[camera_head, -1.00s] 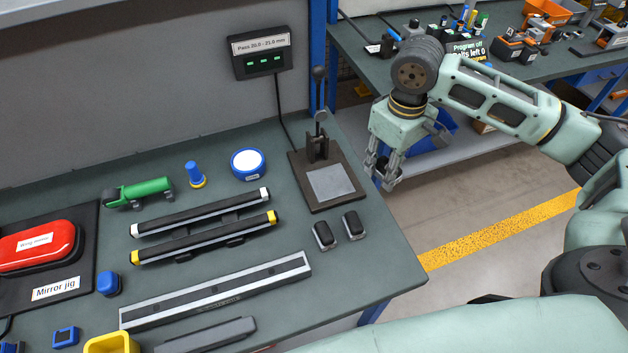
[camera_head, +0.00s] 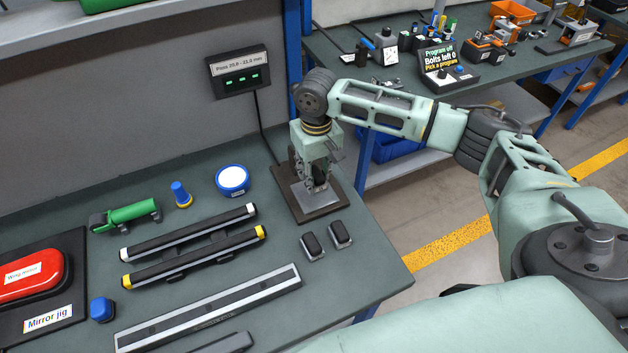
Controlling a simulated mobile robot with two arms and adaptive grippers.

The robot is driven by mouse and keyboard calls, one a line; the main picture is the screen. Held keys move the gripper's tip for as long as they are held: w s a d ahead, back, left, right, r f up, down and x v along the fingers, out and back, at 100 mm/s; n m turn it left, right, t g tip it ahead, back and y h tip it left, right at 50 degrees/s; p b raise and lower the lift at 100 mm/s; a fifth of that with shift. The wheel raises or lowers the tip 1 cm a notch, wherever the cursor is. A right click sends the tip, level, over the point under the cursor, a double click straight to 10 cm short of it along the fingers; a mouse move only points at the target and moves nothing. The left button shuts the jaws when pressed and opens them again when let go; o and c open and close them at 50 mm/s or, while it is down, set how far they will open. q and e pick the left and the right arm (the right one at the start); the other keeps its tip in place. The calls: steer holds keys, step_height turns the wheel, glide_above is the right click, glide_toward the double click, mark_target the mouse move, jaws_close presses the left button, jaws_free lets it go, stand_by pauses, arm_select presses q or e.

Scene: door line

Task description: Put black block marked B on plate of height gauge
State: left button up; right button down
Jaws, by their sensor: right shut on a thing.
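My right gripper (camera_head: 317,188) is over the plate (camera_head: 313,197) of the height gauge, with its fingers pointing down. It is shut on a dark block (camera_head: 320,174), mostly hidden by the fingers; no letter on it is readable. The block is at or just above the plate; I cannot tell whether they touch. The arm hides the gauge's upright, and the dark gauge base (camera_head: 333,211) shows around the plate. Two other black blocks with pale lower edges, one on the left (camera_head: 312,246) and one on the right (camera_head: 340,234), stand on the bench in front. My left gripper is not in view.
A display (camera_head: 238,73) with green lights hangs behind the bench. Left of the gauge are a blue-rimmed round pot (camera_head: 232,181), a blue and yellow piece (camera_head: 180,194), a green tool (camera_head: 128,213) and long bars (camera_head: 192,240). The bench's right edge is close to the gauge.

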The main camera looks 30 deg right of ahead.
mark_target(314, 172)
step_height(314, 172, down, 3)
steer(key=shift+w+a+f+p, duration=0.1)
steer(key=shift+f+p, duration=0.1)
steer(key=shift+p, duration=0.45)
steer(key=shift+f, duration=0.45)
steer(key=shift+f, duration=0.1)
steer(key=c, duration=1.3)
jaws_free()
step_height(314, 172, up, 11)
steer(key=b, duration=0.2)
steer(key=shift+b, duration=0.4)
steer(key=shift+r, duration=0.65)
